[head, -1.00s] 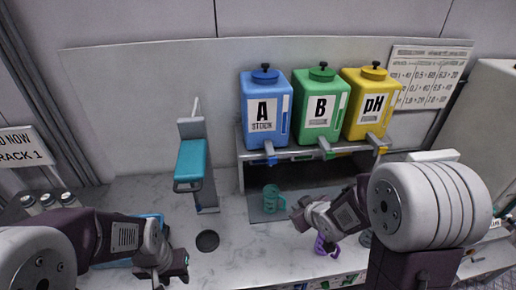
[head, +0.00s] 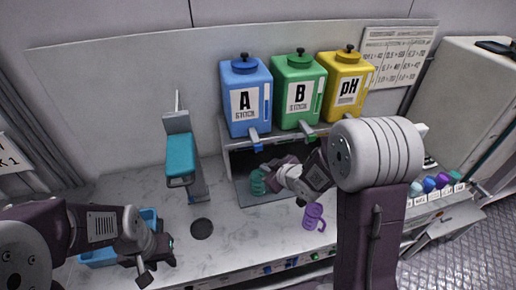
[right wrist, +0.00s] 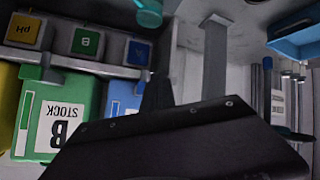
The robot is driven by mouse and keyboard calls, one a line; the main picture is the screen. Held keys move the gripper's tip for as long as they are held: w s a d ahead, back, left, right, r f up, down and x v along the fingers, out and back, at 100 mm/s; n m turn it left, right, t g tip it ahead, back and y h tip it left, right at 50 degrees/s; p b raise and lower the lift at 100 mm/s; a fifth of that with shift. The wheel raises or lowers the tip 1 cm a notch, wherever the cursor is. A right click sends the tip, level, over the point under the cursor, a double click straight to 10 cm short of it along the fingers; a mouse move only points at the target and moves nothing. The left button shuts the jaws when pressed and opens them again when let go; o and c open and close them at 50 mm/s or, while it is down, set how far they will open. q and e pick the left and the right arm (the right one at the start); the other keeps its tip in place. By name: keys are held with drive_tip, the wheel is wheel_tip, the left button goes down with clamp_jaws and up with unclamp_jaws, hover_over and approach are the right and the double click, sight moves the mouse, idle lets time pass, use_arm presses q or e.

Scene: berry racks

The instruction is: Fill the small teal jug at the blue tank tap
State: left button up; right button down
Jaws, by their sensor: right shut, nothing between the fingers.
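The small teal jug (head: 258,183) stands on the counter in front of and below the tank shelf, under the blue tank's tap (head: 256,143). The blue tank (head: 245,97), marked A, stands at the left end of the shelf. My right gripper (head: 269,171) is shut and empty, just right of the jug, partly overlapping it; contact is unclear. In the right wrist view, which is upside down, a teal piece, likely the jug (right wrist: 148,13), shows at the top edge. My left gripper (head: 160,264) is open and empty over the front left counter.
Green (head: 298,92) and yellow (head: 343,85) tanks stand right of the blue one. A purple jug (head: 314,217) is in front of the shelf. A teal device on a stand (head: 180,157), a dark round pad (head: 202,228) and a blue tray (head: 98,257) are to the left.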

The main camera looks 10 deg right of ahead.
sight(258, 147)
drive_tip(key=shift+w+p, duration=0.6)
drive_tip(key=shift+w, duration=2.2)
drive_tip(key=shift+w, duration=0.15)
drive_tip(key=shift+w, duration=0.3)
drive_tip(key=shift+w+p, duration=0.4)
drive_tip(key=shift+w, duration=0.15)
idle(1.4)
drive_tip(key=shift+s, duration=0.15)
idle(0.7)
drive_tip(key=shift+s+b, duration=0.4)
drive_tip(key=shift+s, duration=0.45)
